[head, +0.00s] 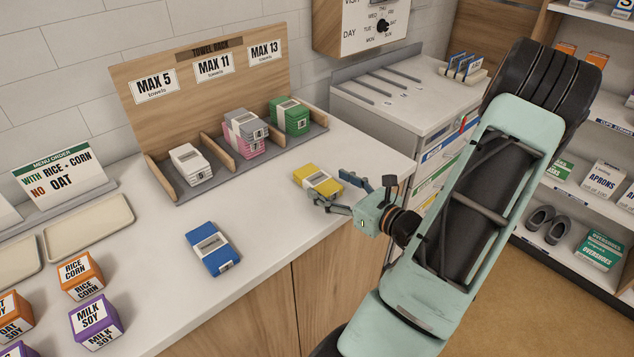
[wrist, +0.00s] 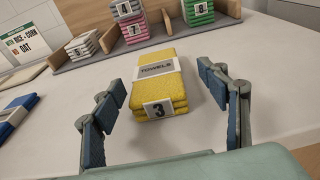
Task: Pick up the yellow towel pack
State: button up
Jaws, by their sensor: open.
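The yellow towel pack (head: 318,181) lies flat on the white counter, in front of the towel rack's right end. It has a white band reading TOWELS and a tag with a 3, clear in the wrist view (wrist: 160,88). My gripper (head: 338,190) is low over the counter at the pack's near right side in the head view. In the wrist view its two blue-padded fingers (wrist: 163,95) are spread wide, one on each side of the pack. Gaps show between the pack and both fingers. Nothing is held.
The wooden towel rack (head: 150,120) behind holds white, pink, grey and green packs in compartments. A blue towel pack (head: 212,248) lies to the left on the counter. Food boxes (head: 82,276) stand at the front left. A grey cabinet (head: 400,90) stands to the right.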

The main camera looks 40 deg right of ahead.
aim_at(321, 181)
jog(key=w, duration=0.4)
jog(key=shift+w+a+f, duration=0.35)
jog(key=shift+a, duration=0.05)
jog(key=c, duration=1.3)
jog(key=shift+r, duration=0.1)
